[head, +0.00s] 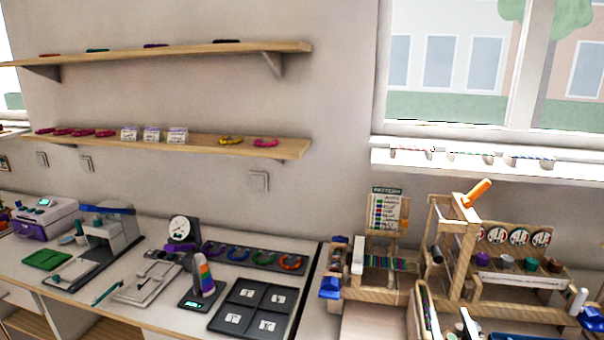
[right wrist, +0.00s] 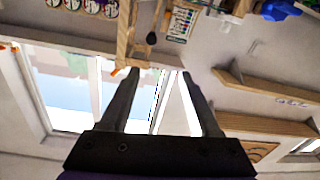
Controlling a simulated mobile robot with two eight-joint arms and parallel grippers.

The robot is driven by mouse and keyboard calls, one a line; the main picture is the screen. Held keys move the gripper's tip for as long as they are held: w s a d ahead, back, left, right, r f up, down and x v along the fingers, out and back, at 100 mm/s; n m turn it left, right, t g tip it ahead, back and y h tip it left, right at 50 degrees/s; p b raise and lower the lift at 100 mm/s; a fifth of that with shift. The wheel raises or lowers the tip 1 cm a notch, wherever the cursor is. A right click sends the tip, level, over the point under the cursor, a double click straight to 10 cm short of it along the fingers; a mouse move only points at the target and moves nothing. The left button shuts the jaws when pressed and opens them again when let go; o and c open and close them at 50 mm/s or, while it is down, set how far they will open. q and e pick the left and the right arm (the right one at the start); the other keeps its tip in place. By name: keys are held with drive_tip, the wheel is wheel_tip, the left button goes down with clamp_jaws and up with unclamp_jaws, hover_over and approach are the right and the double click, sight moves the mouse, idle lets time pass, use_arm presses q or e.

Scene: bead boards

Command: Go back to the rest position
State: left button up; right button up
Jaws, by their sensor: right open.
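My right gripper (right wrist: 160,74) shows in the right wrist view, its two dark fingers spread apart with nothing between them. That view is upside down, with the window and wall behind the fingers. The fingers touch nothing that I can make out. In the head view I cannot clearly pick out the right gripper. My left gripper is not in view.
A wooden rack (head: 452,232) with an orange-handled piece (head: 478,192) stands at the right. A black four-square tray (head: 254,306), scale (head: 183,230) and purple machine (head: 46,218) occupy the left worktop. Two wall shelves (head: 190,148) hang above. Wall space between shelves and window is clear.

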use_arm(q)
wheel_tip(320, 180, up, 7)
drive_tip(key=p, duration=0.5)
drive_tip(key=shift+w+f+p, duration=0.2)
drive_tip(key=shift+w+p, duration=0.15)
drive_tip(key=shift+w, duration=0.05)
use_arm(e)
drive_tip(key=s+a+f+g+y, duration=0.1)
drive_tip(key=s+a+f+g, duration=0.4)
drive_tip(key=s, duration=0.5)
drive_tip(key=s+a+f+g+y, duration=0.2)
drive_tip(key=s+a+f+g, duration=0.4)
drive_tip(key=s+f, duration=0.3)
drive_tip(key=shift+s+a+f+n+g, duration=0.15)
drive_tip(key=shift+s+a+n+g, duration=0.2)
drive_tip(key=shift+s+g, duration=0.6)
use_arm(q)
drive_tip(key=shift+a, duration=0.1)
use_arm(e)
drive_tip(key=shift+s+t, duration=0.15)
drive_tip(key=shift+t, duration=0.1)
